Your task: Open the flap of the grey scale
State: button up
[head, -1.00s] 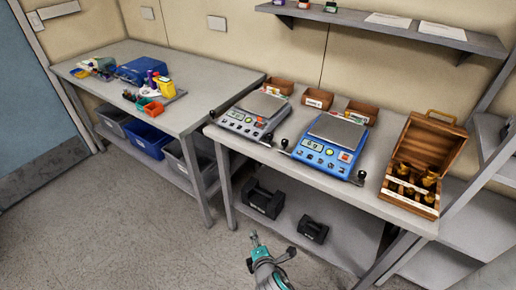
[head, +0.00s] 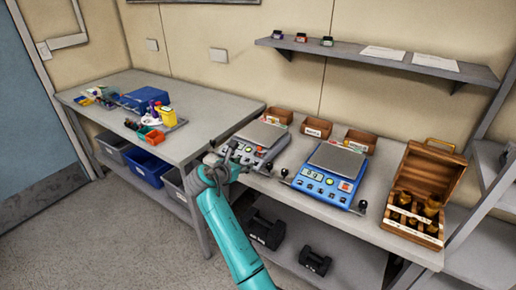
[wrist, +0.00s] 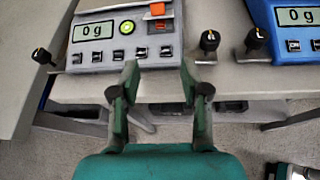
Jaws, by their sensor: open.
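The grey scale (head: 268,134) stands on the right bench, partly hidden by my arm in the head view. The wrist view shows its front panel (wrist: 95,56), with a display reading 0 g, a green button, an orange-red button and a row of dark buttons. A black knob stands at each side of its front, left (wrist: 41,56) and right (wrist: 209,40). I cannot make out which part is the flap. My gripper (wrist: 159,76) is open and empty, its fingers apart just in front of the panel's lower edge. In the head view my gripper (head: 226,156) is at the scale's front left.
A blue scale (head: 328,176) with its own black knobs stands close to the right. Small brown bins (head: 317,127) line the back, and an open wooden weight box (head: 420,190) stands at the right. Black weights (head: 266,230) sit on the lower shelf.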

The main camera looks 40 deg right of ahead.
aim_at(258, 147)
notch_tip(258, 147, up, 4)
jog(key=w+d+g, duration=0.1)
jog(key=x, duration=1)
jog(key=shift+w+d+r, duration=0.2)
jog(key=shift+d, duration=0.2)
grip_shut()
